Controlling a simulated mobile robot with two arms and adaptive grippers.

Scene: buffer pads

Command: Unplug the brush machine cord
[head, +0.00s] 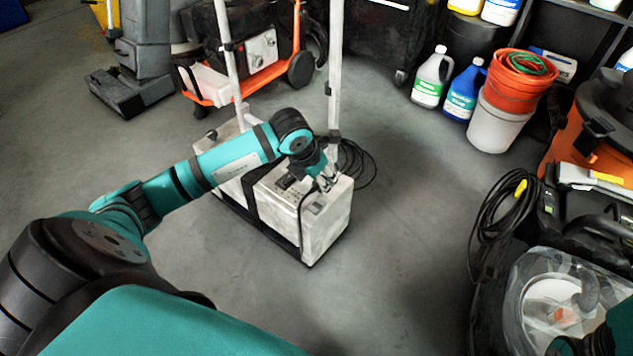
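The brush machine is a white box-shaped unit (328,222) with a dark strap and upright white poles, standing on the floor in the middle. A black cord (357,165) lies in loose loops behind its right end. A dark cord-like line (301,225) also runs down the near side of the box from its top. My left gripper (325,182) is at the top of the box near its right end, beside a dark panel. Its fingers are small and overlap the machine, so whether they hold a plug is unclear. My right gripper is not visible; only teal and dark arm parts show at the bottom right corner.
An orange-framed machine (262,58) stands behind. Green-labelled (429,80) and blue (463,92) jugs and a white bucket (493,128) with an orange bucket (514,88) are at right. Another machine (565,275) with a hung black cord (492,210) stands at lower right. Floor between is clear.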

